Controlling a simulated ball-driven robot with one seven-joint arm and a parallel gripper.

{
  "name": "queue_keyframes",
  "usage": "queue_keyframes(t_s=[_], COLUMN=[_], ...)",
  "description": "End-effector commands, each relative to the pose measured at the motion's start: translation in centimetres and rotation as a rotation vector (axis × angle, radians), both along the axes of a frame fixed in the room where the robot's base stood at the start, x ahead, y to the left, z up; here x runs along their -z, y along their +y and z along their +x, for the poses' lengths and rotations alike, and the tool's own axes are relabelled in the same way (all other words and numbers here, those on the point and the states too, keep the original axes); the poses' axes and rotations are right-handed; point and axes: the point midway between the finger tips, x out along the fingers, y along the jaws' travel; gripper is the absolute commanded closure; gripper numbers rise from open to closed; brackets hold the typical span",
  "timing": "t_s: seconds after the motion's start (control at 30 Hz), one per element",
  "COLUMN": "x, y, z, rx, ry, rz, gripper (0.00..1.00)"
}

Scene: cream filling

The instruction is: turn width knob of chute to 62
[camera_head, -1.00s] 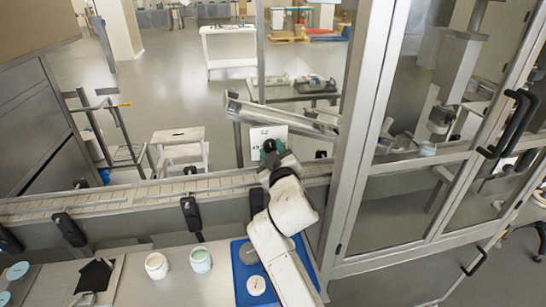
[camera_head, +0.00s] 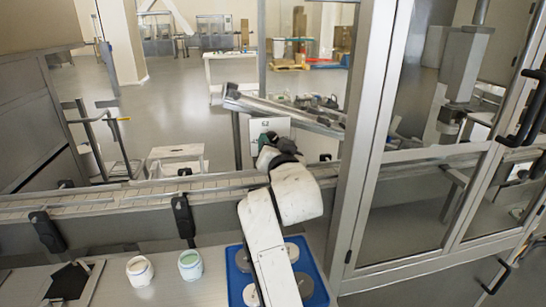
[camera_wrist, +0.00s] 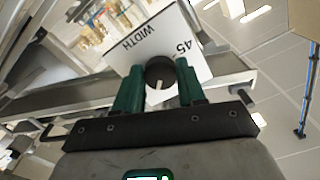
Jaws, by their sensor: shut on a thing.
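The width knob (camera_wrist: 159,68) is a dark round knob on a white dial plate (camera_wrist: 140,47) in the wrist view. The plate reads "WIDTH" and "45". A pale mark on the knob points toward the lower edge of the picture. My gripper (camera_wrist: 159,88) has its green fingers on both sides of the knob and is shut on it. In the head view the plate (camera_head: 283,124) shows behind my gripper (camera_head: 267,139), below the metal chute (camera_head: 290,112). My gripper and arm hide the knob there. No scale mark at 62 is readable.
A conveyor (camera_head: 100,205) runs across in front of the chute. A metal-framed glass enclosure (camera_head: 355,150) stands close on the right. Two jars, one whitish (camera_head: 140,271) and one mint (camera_head: 190,264), and a blue tray (camera_head: 236,283) are on the near counter.

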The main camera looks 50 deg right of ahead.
Motion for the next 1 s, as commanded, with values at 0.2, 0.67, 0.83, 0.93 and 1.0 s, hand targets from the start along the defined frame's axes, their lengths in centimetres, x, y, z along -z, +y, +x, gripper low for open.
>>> queue_keyframes(t_s=[0.2,0.67,0.83,0.93,1.0], x=[0.42,0.24,0.16,0.09,0.08], y=[0.14,0.22,0.23,0.21,0.20], z=[0.08,0.13,0.15,0.15,0.15], rx=[-0.002,-0.002,-0.001,0.000,0.001], ry=[-0.116,-0.356,-0.432,-0.469,-0.490], rz=[0.171,0.530,0.643,0.698,0.731], gripper=[0.91,0.91,0.91,0.91,0.91])
